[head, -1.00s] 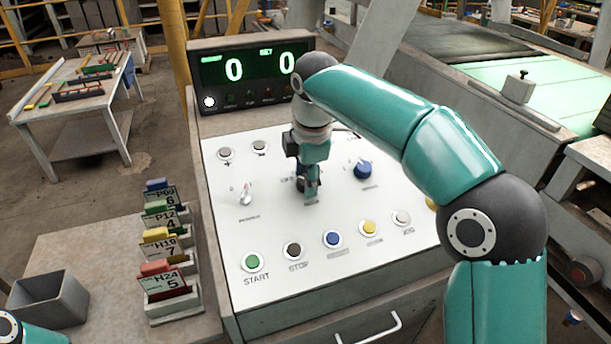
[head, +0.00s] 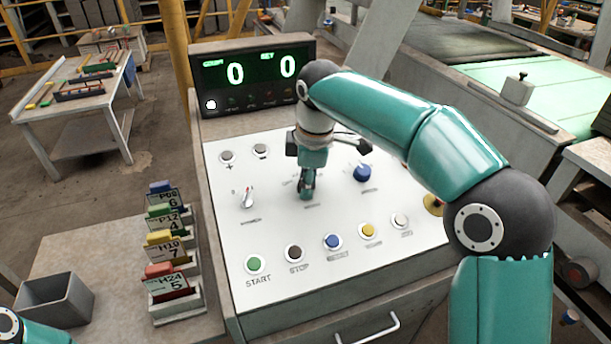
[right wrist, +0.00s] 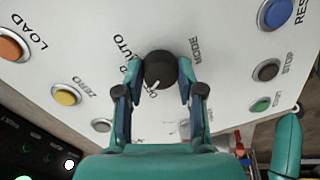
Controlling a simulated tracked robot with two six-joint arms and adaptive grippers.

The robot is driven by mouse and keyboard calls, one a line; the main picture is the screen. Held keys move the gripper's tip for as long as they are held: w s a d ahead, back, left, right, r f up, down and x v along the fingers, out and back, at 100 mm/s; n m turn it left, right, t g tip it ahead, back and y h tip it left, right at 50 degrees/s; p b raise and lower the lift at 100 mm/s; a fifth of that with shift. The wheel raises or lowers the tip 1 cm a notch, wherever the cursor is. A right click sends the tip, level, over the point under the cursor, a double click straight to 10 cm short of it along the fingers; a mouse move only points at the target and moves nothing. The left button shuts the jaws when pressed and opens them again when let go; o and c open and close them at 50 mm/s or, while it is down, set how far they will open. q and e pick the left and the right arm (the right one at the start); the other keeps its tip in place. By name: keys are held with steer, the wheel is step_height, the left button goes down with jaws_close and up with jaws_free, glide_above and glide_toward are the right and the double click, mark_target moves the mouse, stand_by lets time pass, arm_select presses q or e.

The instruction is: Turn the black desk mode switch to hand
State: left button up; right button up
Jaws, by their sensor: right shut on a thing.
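The black desk mode switch (right wrist: 160,71) is a round dark knob on the white panel, seen in the right wrist view between the two fingers. Its white pointer mark faces the lower left of that view. The word MODE is printed to its right, and AUTO to its upper left; another label near the pointer is partly hidden. My right gripper (head: 306,192) points down at the middle of the panel and is shut on the knob, hiding it in the head view. My left gripper is out of view; only a bit of its arm shows at bottom left.
The panel (head: 225,205) also holds a silver switch (head: 247,199), a blue knob (head: 362,173) and a row of push buttons, including green START (head: 255,264). A display (head: 252,78) reading 0 and 0 stands behind. Card holders (head: 175,290) and a grey bin (head: 52,303) are left.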

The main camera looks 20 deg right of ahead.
mark_target(316, 202)
steer(key=m+p, duration=0.1)
steer(key=m, duration=0.5)
stand_by(0.5)
steer(key=o, duration=1.1)
steer(key=shift+o, duration=0.2)
steer(key=shift+r, duration=0.1)
step_height(316, 202, up, 11)
steer(key=s+d, duration=0.1)
steer(key=s, duration=0.1)
steer(key=shift+s+r, duration=0.2)
steer(key=shift+s, duration=0.15)
steer(key=shift+f, duration=0.1)
